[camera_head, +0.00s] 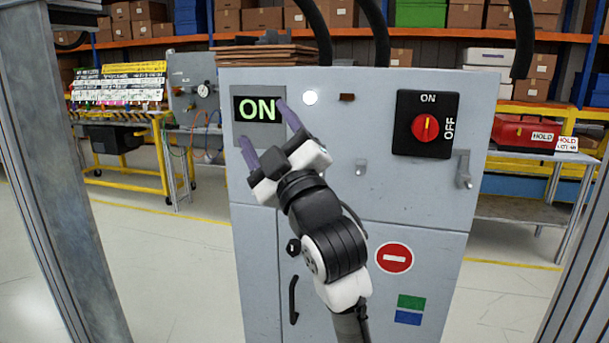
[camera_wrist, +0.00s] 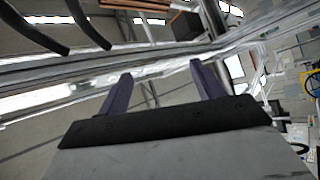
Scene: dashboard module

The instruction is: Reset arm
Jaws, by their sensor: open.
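My arm rises from the bottom of the head view in front of a grey cabinet (camera_head: 330,185). My gripper (camera_head: 263,125) is open and empty, its two purple fingers spread in front of the cabinet's upper left. The fingers also show in the wrist view (camera_wrist: 160,85), apart with nothing between them. A display (camera_head: 258,108) reads ON in green, partly edged by a finger. A red rotary knob (camera_head: 425,127) sits on a black plate marked ON and OFF, its pointer upright toward ON. A white round light (camera_head: 310,97) is lit. Whether the fingers touch the panel is unclear.
A latch handle (camera_head: 463,170) juts from the cabinet's right side. Black cables (camera_head: 380,30) rise from its top. A yellow-framed workbench (camera_head: 125,120) stands at left, and a red HOLD case (camera_head: 525,133) sits on a table at right. Grey posts (camera_head: 65,170) flank the view.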

